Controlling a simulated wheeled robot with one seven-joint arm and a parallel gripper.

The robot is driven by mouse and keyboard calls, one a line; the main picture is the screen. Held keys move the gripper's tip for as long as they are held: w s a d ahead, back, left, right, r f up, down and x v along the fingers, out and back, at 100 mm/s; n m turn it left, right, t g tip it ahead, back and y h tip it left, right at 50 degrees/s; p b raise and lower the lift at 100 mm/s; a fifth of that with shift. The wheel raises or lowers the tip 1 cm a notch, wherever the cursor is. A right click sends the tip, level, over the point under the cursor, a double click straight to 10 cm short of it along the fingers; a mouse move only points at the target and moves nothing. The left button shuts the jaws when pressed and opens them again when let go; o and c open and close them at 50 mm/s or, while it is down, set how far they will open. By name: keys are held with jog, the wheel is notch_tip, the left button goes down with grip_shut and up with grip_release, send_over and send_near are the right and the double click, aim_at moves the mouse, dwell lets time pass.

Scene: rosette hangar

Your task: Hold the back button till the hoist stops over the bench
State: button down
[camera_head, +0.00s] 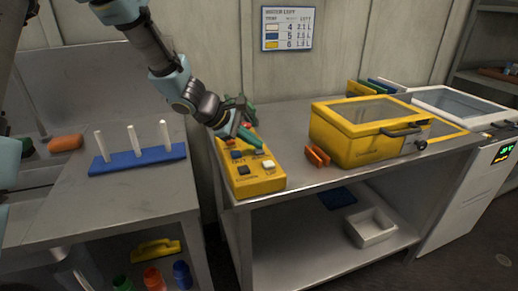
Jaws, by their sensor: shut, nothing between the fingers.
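A yellow control box (264,184) with several push buttons lies on the metal bench (300,183). A black button (243,170) and a white button (268,165) show at its near end, and a dark blue one (236,154) shows farther back. The printed labels are too small to read surely, so I cannot tell which is the back button. My gripper (260,148) is shut and empty, pointing down over the far half of the box. It hides some buttons there. I cannot tell whether its tips touch a button. I cannot make out the hoist.
A yellow lidded case (352,148) and a small orange bracket (317,156) stand right of the box. A blue peg rack (138,160) with white pegs sits on the left bench. A white tray (371,230) is on the lower shelf. A wall chart (287,28) hangs behind.

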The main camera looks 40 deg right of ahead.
aim_at(255, 151)
jog(key=shift+r+p, duration=0.65)
jog(key=shift+r, duration=0.3)
jog(key=shift+r+p, duration=1.8)
jog(key=shift+r, duration=0.7)
